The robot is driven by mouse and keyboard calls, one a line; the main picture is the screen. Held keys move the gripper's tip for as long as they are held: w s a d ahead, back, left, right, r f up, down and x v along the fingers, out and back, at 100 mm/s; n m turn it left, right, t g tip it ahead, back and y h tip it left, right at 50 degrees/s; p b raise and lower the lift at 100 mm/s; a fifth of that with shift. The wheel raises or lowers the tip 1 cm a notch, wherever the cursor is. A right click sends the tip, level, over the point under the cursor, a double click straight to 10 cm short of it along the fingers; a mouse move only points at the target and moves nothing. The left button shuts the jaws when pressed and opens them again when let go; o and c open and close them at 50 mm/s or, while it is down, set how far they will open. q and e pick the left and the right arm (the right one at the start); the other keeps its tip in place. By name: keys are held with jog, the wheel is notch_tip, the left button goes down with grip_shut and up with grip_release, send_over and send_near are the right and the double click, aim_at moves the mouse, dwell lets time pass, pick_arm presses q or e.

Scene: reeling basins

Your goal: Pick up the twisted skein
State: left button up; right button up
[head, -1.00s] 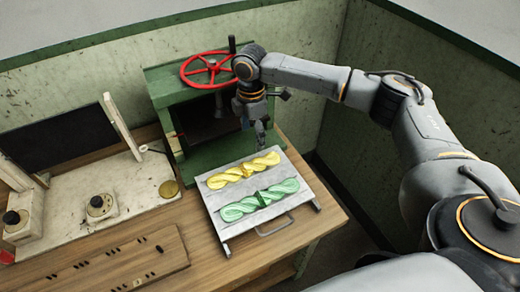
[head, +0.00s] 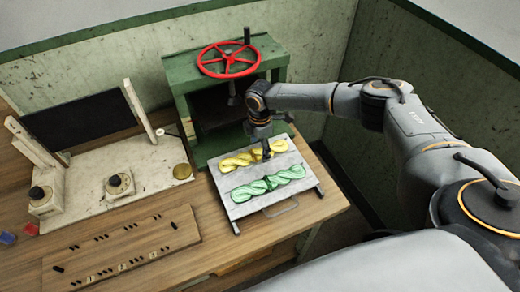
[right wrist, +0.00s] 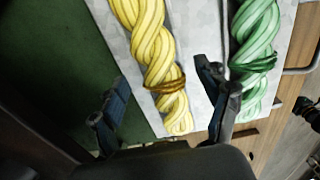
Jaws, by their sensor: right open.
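Two twisted skeins lie side by side on a light grey metal tray (head: 240,211). The yellow skein (head: 238,161) is on the far side and the green skein (head: 262,187) on the near side; each has a darker tie around it. My right gripper (head: 267,151) is over the right part of the yellow skein and partly covers it. In the right wrist view, its open fingers (right wrist: 162,88) straddle the yellow skein (right wrist: 146,35) near its tie, with one finger between it and the green skein (right wrist: 255,35). Contact cannot be told. My left gripper is out of view.
A green press (head: 180,88) with a red handwheel (head: 229,60) stands just behind the tray. A white stand with knobs (head: 95,205) and a slotted wooden board (head: 120,248) are to the left. The table's right edge is close to the tray.

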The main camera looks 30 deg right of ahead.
jog(key=shift+w+d+f, duration=0.1)
jog(key=shift+d+f, duration=0.1)
jog(key=shift+f, duration=0.65)
jog(key=shift+a+r, duration=0.1)
jog(key=shift+r, duration=0.05)
jog(key=c, duration=1.3)
jog(key=shift+o, duration=0.2)
